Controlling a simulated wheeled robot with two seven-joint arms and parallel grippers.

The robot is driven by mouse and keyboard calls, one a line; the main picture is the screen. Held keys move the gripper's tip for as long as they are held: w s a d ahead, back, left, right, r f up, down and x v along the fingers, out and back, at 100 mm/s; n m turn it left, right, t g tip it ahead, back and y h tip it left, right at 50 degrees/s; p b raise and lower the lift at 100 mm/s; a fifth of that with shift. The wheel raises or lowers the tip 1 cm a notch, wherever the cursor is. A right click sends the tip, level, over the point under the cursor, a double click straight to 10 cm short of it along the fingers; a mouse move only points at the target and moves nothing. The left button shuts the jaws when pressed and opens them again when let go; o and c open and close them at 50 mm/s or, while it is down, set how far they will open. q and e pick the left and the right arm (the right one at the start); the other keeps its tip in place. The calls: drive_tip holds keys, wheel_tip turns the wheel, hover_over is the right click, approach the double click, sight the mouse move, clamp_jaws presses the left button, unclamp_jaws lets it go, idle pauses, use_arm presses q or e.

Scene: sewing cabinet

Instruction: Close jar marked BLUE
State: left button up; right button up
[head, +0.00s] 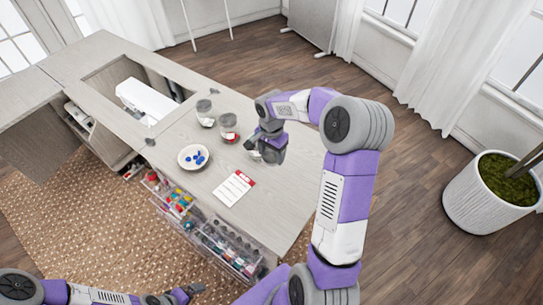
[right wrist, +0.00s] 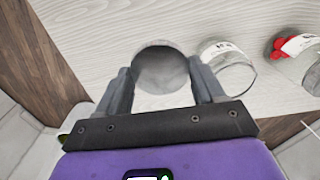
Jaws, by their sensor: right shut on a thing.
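My right gripper (head: 262,143) is low over the right part of the tabletop. In the right wrist view its two fingers (right wrist: 163,88) are shut on a round grey lid (right wrist: 162,68). A clear glass jar (head: 271,157) shows partly under the gripper; I cannot tell whether the lid touches it. Another clear jar with a white label (right wrist: 234,66) stands beside the gripper. A jar with red pieces (head: 228,127) stands farther left, and one more jar (head: 205,113) behind it. The labels are unreadable. My left gripper (head: 187,293) is at the bottom, its fingers unclear.
A white dish (head: 184,165) with several blue pieces and a white-and-red card (head: 234,188) lie in front of the jars. A white sewing machine (head: 146,99) sits in the cabinet opening. Clear drawers of coloured supplies (head: 228,248) stick out at the front.

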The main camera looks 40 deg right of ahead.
idle(0.3)
drive_tip(key=s+a+n, duration=0.3)
drive_tip(key=a+n, duration=1.1)
drive_tip(key=a, duration=0.5)
drive_tip(key=shift+n, duration=0.3)
use_arm(q)
drive_tip(key=shift+c, duration=0.5)
use_arm(e)
drive_tip(key=shift+s, duration=0.1)
